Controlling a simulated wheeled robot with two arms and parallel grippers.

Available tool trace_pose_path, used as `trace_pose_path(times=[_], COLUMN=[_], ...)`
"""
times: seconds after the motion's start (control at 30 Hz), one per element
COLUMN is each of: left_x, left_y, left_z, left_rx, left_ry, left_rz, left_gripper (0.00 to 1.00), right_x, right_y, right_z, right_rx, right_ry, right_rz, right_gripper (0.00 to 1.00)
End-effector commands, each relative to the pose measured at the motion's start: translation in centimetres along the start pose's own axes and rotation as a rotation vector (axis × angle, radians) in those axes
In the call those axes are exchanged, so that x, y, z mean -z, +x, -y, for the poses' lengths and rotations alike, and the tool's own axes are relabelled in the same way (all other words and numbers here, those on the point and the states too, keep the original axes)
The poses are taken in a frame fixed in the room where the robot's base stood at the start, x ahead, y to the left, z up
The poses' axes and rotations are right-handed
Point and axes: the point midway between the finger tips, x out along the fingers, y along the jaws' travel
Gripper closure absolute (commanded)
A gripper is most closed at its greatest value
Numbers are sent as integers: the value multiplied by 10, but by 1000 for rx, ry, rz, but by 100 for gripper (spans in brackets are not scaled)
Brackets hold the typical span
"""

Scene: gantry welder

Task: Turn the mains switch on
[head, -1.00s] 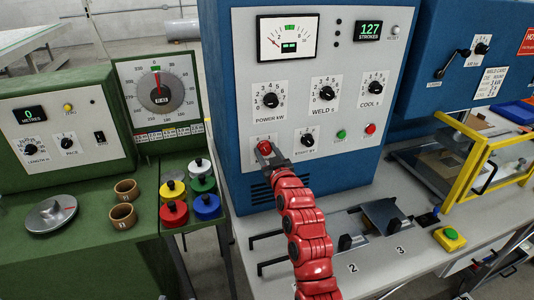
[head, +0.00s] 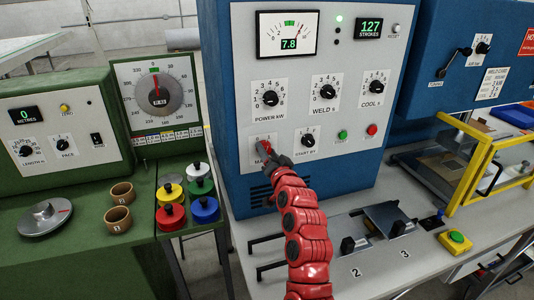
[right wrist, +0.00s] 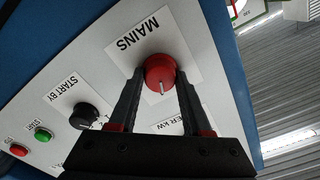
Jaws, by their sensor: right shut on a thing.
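My left gripper is in no frame.
The START BY knob (head: 308,141) is just right of my gripper, with green (head: 342,135) and red (head: 372,129) buttons beyond. Power, weld and cool dials sit above. Clamps (head: 390,220) stand on the bench below. The green machine (head: 60,150) is at the left.

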Motion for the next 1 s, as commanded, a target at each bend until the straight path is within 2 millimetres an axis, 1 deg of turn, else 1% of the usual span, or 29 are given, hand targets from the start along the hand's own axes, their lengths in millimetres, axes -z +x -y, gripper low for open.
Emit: trace_pose_path(times=[0.2,0.4,0.93,0.97,1.0], left_x=[0,1,1,1,1], left_y=[2,4,4,4,4], left_z=[0,0,0,0,0], left_rx=[0,0,0,0,0], left_ry=[0,0,0,0,0], left_rz=[0,0,0,0,0], left_gripper=[50,50,50,50,50], right_x=[-1,-1,-1,-1,-1], right_y=[0,0,0,0,0], right_z=[-1,-1,-1,-1,-1], right_rx=[-2,-2,-2,-2,-2], right_ry=[120,180,203,203,203], right_rz=[3,2,2,2,2], right_gripper=[100,100,100,48,41])
